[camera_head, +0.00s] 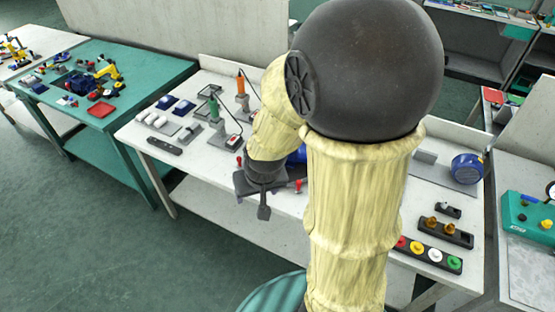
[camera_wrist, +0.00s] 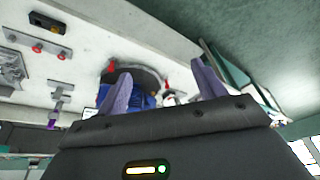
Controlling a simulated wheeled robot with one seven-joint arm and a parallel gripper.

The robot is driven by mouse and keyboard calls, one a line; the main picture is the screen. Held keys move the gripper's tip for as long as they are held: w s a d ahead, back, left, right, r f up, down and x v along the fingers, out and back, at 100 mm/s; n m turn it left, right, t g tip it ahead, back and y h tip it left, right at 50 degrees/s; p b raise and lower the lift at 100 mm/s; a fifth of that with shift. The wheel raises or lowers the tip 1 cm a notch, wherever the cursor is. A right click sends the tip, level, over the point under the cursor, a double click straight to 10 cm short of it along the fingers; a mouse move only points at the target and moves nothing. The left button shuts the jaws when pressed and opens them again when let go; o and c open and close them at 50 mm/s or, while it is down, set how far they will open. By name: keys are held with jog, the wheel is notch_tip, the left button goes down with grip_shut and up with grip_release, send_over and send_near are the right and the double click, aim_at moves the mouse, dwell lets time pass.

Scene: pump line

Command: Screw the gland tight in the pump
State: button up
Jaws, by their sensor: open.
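My gripper (camera_head: 264,207) points down over the white bench, its fingers apart; much of it is covered by my arm. In the wrist view my gripper (camera_wrist: 162,74) shows two purple-grey fingers spread, with nothing held between them. A blue body, possibly the pump (camera_wrist: 143,101), lies beyond the fingers against a dark rounded plate; the left finger hides part of it. A bit of blue also shows beside my arm in the head view (camera_head: 297,154). I cannot make out the gland or whether it sits in the pump. Two brass-coloured pieces (camera_head: 440,225) stand on a dark block at the right.
The white bench (camera_head: 190,178) carries tools with orange and green handles (camera_head: 240,83) at the back left. Red knobs (camera_head: 298,185) stand near my gripper.

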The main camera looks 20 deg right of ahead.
jog(key=w+d+f+m+t+h, duration=0.1)
jog(key=w+f+m, duration=0.1)
jog(key=w, duration=0.3)
jog(key=w+d+f+m+t, duration=0.1)
jog(key=w+f, duration=0.2)
jog(key=w, duration=0.2)
jog(key=w+d+f+m+t+h, duration=0.5)
jog(key=w+d+f+h, duration=0.4)
jog(key=d+h, duration=0.3)
jog(key=shift+w+d+f+t, duration=0.2)
jog(key=shift+w+d+t, duration=0.3)
jog(key=shift+t, duration=0.3)
jog(key=shift+w, duration=0.15)
jog(key=x, duration=0.4)
jog(key=shift+w+d+b, duration=0.25)
jog(key=shift+b, duration=0.05)
jog(key=shift+b, duration=0.45)
